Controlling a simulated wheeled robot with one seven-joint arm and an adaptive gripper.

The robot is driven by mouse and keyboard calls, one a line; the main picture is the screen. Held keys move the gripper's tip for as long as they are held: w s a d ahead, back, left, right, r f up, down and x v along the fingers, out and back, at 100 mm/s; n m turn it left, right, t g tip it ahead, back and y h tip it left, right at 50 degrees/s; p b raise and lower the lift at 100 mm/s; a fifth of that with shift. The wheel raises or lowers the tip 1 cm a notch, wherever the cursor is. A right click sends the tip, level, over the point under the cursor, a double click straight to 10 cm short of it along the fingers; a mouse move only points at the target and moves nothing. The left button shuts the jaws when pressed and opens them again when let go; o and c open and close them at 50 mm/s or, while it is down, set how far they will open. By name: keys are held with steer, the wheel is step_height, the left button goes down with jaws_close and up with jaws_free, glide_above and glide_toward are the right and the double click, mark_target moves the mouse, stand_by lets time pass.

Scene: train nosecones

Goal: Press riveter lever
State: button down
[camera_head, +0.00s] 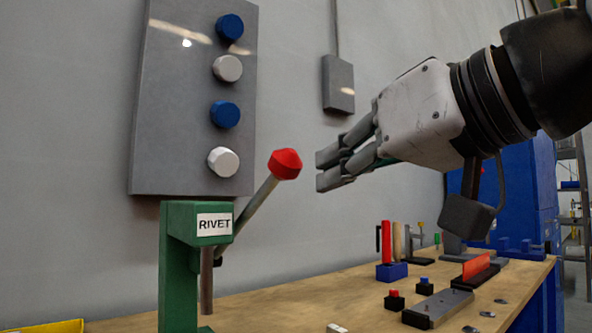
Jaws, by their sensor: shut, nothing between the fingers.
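The riveter (178,262) is a green stand with a white "RIVET" label at the left of the workbench. Its lever (250,213) is a grey rod that slants up to the right and ends in a red knob (285,164). A grey vertical pin hangs under the riveter's head. My gripper (322,170) comes in from the upper right with its fingers pointing left. Its fingers are shut and empty. The fingertips are a little to the right of the red knob, at about its height in the picture, with a visible gap between them.
A grey wall panel (170,100) with blue and white knobs hangs behind the riveter. On the wooden bench (270,305) are black boxes with red and blue buttons, a grey block (440,306) and a blue tool holder (391,272). A yellow bin edge (50,327) shows at lower left.

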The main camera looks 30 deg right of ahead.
steer(key=p+v, duration=0.1)
steer(key=v, duration=0.5)
steer(key=shift+f, duration=0.2)
step_height(320, 180, down, 21)
steer(key=w+a+g+h, duration=0.1)
steer(key=w+a+g, duration=0.1)
steer(key=g, duration=0.5)
steer(key=s+f+g+h+p, duration=0.1)
steer(key=s+f+g, duration=0.8)
steer(key=f, duration=0.6)
step_height(320, 180, up, 30)
steer(key=t+p, duration=0.4)
steer(key=p, duration=2.3)
steer(key=shift+s+f+t, duration=0.25)
steer(key=shift+s+t, duration=0.05)
steer(key=shift+t, duration=0.1)
